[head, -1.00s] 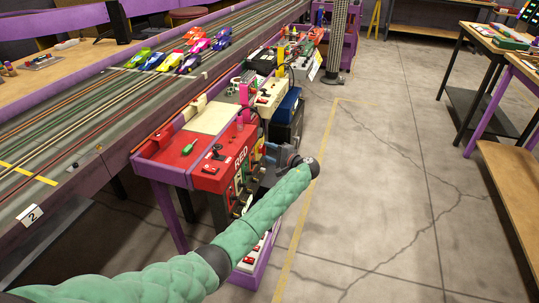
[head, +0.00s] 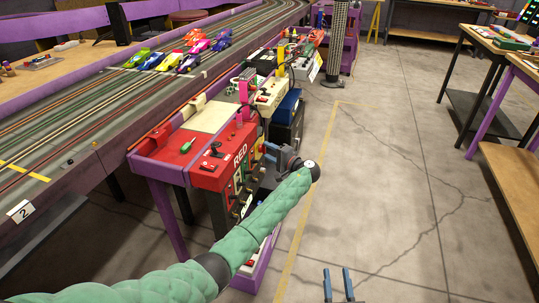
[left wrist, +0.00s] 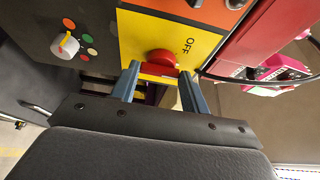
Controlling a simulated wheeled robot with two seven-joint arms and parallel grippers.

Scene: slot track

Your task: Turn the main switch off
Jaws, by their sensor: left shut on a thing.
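The main switch is a red knob (left wrist: 162,58) on a yellow plate (left wrist: 132,40) marked OFF, seen in the left wrist view. Its red grip bar lies across the picture between my fingers. My left gripper (left wrist: 159,72) is shut on this knob, one blue finger on each side. In the head view my left gripper (head: 270,151) is at the side of the red station (head: 215,172), and the knob itself is hidden there. My right gripper (head: 338,284) is at the bottom edge of the head view, its two blue fingers apart with nothing between them.
A dark panel with a selector dial (left wrist: 66,45) is beside the switch, and a black cable (left wrist: 235,76) runs to its right. The slot track (head: 110,98) with several cars is at the left. The floor (head: 390,200) to the right is clear.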

